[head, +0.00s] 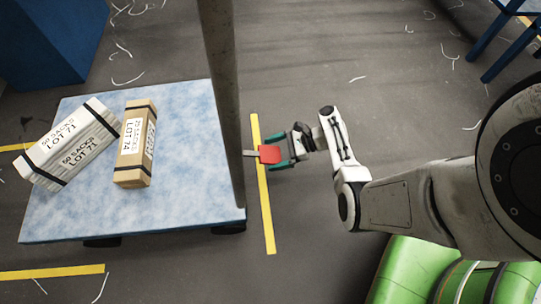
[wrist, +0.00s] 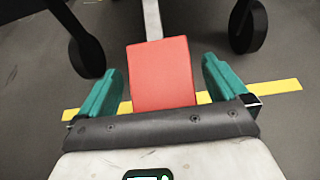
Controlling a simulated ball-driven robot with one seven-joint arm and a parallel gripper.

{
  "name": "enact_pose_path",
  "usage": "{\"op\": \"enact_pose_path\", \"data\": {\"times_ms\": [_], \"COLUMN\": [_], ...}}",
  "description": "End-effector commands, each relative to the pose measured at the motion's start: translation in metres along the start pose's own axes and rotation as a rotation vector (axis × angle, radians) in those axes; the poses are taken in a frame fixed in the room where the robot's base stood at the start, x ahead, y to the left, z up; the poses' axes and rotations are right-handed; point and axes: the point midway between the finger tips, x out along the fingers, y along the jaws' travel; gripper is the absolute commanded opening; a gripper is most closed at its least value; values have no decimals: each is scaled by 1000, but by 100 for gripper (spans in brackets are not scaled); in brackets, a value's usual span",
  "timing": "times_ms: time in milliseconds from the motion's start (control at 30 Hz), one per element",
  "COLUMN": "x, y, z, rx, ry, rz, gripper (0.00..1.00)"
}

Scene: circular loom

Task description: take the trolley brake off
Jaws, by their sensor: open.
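The trolley (head: 195,205) has a flat, mottled light-blue deck and a grey post at its right edge. A red brake pedal (head: 270,154) sticks out from the trolley's right side on a grey metal bar (head: 249,153). In the wrist view the red pedal (wrist: 161,75) lies between the two teal fingers of my gripper (wrist: 160,88), with a gap on each side. My gripper (head: 279,154) is open around the pedal in the head view. The pedal's near end is hidden behind the gripper's dark front edge.
A white bundle (head: 70,145) and a brown bundle (head: 135,145) of sacks lie on the deck. Black wheels (wrist: 249,27) flank the bar. Yellow tape (head: 264,210) crosses the floor. A green rounded machine (head: 420,270) stands at lower right, blue legs (head: 505,40) at upper right.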

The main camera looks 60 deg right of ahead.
Motion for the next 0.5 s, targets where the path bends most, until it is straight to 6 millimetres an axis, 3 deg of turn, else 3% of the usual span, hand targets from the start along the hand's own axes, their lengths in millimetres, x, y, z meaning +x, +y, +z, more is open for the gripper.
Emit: {"op": "enact_pose_path", "data": {"times_ms": [200, 500], "x": [15, 16], "y": [0, 0], "z": [0, 0], "rx": [0, 0], "ry": [1, 0], "rz": [1, 0], "gripper": [100, 98]}}
